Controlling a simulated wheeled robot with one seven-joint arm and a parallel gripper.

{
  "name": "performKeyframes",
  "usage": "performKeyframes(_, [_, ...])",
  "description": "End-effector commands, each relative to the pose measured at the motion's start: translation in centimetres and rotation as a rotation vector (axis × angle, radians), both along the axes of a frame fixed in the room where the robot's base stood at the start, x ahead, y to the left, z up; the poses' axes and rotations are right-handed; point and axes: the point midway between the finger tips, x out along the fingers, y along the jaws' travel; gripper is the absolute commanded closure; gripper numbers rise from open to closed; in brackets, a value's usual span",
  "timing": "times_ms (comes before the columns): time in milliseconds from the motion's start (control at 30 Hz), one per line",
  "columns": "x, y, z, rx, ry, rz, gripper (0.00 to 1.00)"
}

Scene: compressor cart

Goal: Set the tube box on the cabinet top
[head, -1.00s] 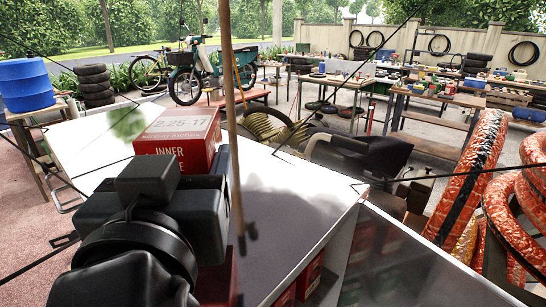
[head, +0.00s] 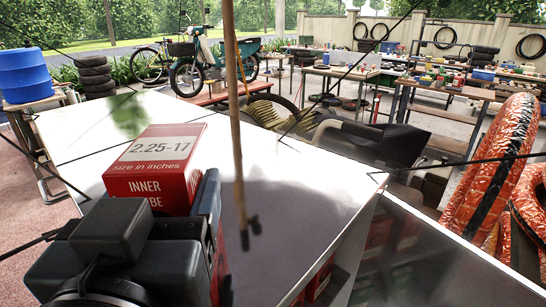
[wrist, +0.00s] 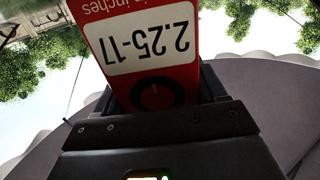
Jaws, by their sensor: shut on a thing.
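The red tube box (head: 155,187), with a white label reading 2.25-17, is held upright or nearly so in my gripper (head: 207,195). In the head view it appears over the left part of the pale, smooth cabinet top (head: 290,185). I cannot tell whether its underside touches that surface. In the wrist view the box (wrist: 140,50) sits between the dark jaws of my gripper (wrist: 165,100), which are shut on it. The lower part of the box and one jaw are hidden by my wrist.
More red boxes (head: 318,282) show inside the cabinet below its front edge. A thin brown pole (head: 238,130) hangs in front of the view. Orange-wrapped tyres (head: 490,165) stand at the right. A blue barrel (head: 25,75) is at the left. The cabinet top's middle and right are bare.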

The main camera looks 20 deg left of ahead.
Motion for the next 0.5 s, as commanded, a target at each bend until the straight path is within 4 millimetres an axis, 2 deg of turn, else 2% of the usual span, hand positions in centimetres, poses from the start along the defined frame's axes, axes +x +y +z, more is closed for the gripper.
performKeyframes(33, [0.00,-0.01,-0.26,0.000,-0.001,0.000,0.72])
performKeyframes(67, [0.01,0.00,-0.16,0.000,0.000,0.000,0.27])
performKeyframes(300, [0.01,0.00,-0.14,0.000,0.000,0.000,0.04])
performKeyframes(500, [0.01,0.00,-0.12,0.000,0.000,0.000,0.04])
